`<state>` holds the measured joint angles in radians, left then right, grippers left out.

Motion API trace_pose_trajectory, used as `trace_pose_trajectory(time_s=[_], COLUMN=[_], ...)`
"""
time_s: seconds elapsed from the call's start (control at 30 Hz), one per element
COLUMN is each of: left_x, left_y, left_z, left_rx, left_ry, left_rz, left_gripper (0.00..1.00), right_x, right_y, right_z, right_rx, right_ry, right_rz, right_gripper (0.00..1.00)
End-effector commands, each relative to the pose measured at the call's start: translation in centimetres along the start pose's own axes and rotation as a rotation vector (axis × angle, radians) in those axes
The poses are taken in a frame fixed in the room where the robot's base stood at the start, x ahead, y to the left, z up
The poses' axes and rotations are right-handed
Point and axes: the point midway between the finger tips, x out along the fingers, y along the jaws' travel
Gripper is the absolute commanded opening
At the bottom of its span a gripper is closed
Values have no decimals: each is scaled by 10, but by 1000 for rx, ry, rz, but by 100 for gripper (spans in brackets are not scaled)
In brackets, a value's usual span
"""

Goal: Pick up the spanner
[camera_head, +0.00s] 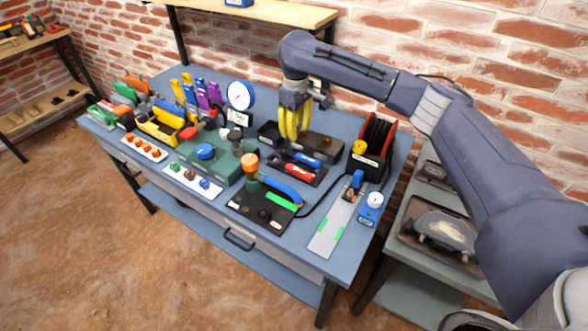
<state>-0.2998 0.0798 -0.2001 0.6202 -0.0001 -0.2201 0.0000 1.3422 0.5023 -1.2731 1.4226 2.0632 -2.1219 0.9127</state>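I cannot pick out the spanner for sure. Small hand tools with red (304,173) and blue (307,160) handles lie in a dark tray (285,176) on the blue workbench (215,76). My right gripper (292,138) has yellow fingers that point down, just behind and left of these tools. The fingers hide part of a dark open box (323,146) behind them. Whether they are apart or closed, or touch anything, is unclear from this angle. My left gripper is out of view.
A dial gauge (240,95) stands left of my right gripper, with a green box (219,165) in front. A red and black cable reel (374,141) stands to the right. Clamps and coloured blocks crowd the left side. A brick wall lies behind.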

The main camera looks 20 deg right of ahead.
Motion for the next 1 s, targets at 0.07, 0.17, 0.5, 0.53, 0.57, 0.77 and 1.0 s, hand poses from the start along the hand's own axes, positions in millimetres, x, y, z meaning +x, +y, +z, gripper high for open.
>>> trace_pose_trajectory(time_s=[0.07,0.17,0.5,0.53,0.57,0.77,1.0], left_x=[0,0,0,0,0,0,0], left_y=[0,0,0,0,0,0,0], left_z=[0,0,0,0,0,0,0], left_rx=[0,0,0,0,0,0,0], left_ry=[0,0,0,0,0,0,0], left_rz=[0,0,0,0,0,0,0], left_gripper=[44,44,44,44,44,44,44], right_x=[3,13,73,78,83,109,120], right_y=[0,0,-2,-2,-2,-2,-1], right_z=[3,4,5,5,5,4,4], right_rx=[5,6,6,6,5,5,4], right_ry=[-9,-13,-12,-12,-12,-10,-9], right_rz=[-6,-11,-12,-12,-11,-10,-8], right_gripper=[35,35,35,35,35,35,35])
